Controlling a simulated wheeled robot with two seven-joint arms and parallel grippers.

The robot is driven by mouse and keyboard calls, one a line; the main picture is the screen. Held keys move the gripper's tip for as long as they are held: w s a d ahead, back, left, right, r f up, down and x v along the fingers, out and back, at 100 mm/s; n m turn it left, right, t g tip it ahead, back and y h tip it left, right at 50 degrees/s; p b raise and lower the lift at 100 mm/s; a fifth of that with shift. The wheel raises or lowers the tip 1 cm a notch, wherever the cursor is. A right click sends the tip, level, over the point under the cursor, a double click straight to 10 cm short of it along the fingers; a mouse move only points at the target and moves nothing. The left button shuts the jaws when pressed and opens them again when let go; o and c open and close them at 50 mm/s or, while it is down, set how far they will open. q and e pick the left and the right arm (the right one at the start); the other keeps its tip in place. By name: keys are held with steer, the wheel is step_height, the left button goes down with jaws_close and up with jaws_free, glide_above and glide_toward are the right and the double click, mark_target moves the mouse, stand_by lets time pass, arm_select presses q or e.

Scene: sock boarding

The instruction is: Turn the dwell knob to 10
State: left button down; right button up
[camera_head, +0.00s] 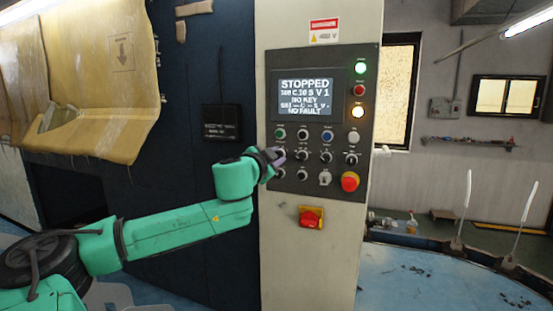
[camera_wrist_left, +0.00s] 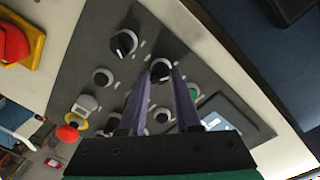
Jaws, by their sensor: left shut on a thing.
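The control panel (camera_head: 337,90) is a dark plate on a pale column, with rows of knobs and buttons under its screen. My left gripper (camera_head: 276,157) is at the panel's left edge, by the left end of the knob rows. In the left wrist view its two purple fingers (camera_wrist_left: 161,82) are closed on the sides of a black knob (camera_wrist_left: 160,68) with a white mark. The label and scale around this knob are too small to read. Another black knob (camera_wrist_left: 124,42) with a white pointer sits beside it, clear of the fingers. My right gripper is not in view.
The screen (camera_head: 306,93) reads STOPPED, NO KEY and NO FAULT; its other lines are unclear. A red emergency button (camera_head: 350,181) is at the panel's lower right. A red switch on a yellow plate (camera_head: 311,217) sits below the panel. Dark cabinet wall (camera_head: 190,200) stands to the left.

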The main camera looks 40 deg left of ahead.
arm_select(q)
steer(key=shift+f, duration=0.3)
steer(key=c, duration=0.7)
jaws_free()
steer(key=shift+o, duration=0.2)
steer(key=shift+s+r, duration=0.2)
steer(key=b+v, duration=0.8)
steer(key=v, duration=0.6)
steer(key=shift+s, duration=0.3)
